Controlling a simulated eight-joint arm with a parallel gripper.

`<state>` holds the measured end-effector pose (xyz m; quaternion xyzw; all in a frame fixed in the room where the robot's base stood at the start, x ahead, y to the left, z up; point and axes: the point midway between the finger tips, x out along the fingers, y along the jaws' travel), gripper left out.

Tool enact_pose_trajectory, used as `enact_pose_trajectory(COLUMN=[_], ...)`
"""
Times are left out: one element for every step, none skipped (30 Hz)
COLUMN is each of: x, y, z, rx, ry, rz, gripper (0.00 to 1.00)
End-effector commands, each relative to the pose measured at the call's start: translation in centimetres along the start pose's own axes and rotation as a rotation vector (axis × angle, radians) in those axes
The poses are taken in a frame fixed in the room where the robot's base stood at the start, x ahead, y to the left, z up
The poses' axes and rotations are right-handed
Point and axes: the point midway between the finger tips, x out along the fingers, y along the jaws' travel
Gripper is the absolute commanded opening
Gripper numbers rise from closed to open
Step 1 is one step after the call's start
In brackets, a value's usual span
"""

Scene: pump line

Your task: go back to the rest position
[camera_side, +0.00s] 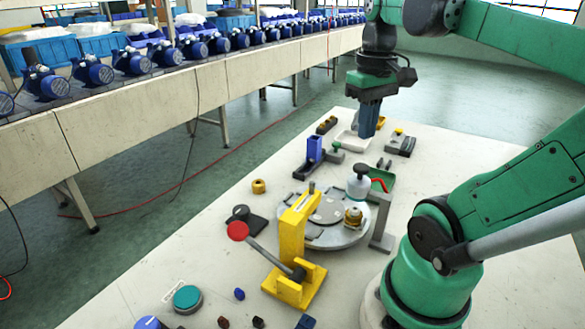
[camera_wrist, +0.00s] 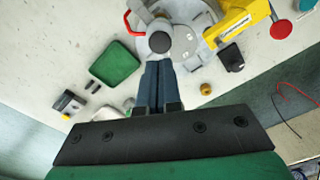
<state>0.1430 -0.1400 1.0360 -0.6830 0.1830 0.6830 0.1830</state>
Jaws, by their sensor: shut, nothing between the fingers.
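My gripper (camera_side: 367,121) hangs pointing down over the far part of the white table (camera_side: 185,262) in the side view. Its two blue fingers are together with nothing between them, clear above the table. In the wrist view the fingers (camera_wrist: 158,72) lie side by side at the centre and hide part of what is below. A green tray (camera_wrist: 115,64) lies to their left. A grey-white cylinder with a dark knob (camera_wrist: 159,42) shows just beyond the fingertips; it also shows in the side view (camera_side: 360,185).
A yellow lever press (camera_side: 293,245) with a red knob stands beside a grey round plate (camera_side: 335,228). A blue block fixture (camera_side: 314,149) and a white tray (camera_side: 353,142) are near my gripper. Several blue pumps line a conveyor (camera_side: 150,110) at left.

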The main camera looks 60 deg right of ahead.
Motion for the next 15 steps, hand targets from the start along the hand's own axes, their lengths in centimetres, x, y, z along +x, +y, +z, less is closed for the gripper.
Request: enact_pose_trajectory(x=[0.0,0.0,0.0,0.0,0.0,0.1,0.2,0.4,0.8,1.2,1.7,2.5,3.0,3.6,4.3], y=[0.0,0.0,0.0,0.0,0.0,-0.1,-0.3,-0.6,-1.2,-1.9,-2.7,-4.0,-5.1,-6.3,-8.0], z=[0.0,0.0,0.0,0.0,0.0,-0.1,-0.2,-0.4,-0.8,-1.2,-1.7,-2.3,-2.8,-3.2,-3.6], rx=[0.0,0.0,0.0,0.0,0.0,-0.004,-0.011,-0.023,-0.048,-0.073,-0.1,-0.145,-0.18,-0.217,-0.263], ry=[0.0,0.0,0.0,0.0,0.0,0.004,0.011,0.022,0.047,0.072,0.102,0.152,0.193,0.235,0.293], rz=[0.0,0.0,0.0,0.0,0.0,0.001,0.003,0.005,0.01,0.013,0.016,0.018,0.016,0.011,0.0], gripper=[0.0,0.0,0.0,0.0,0.0,0.0,0.0,0.0,0.0,0.0,0.0,0.0,0.0,0.0,0.0])
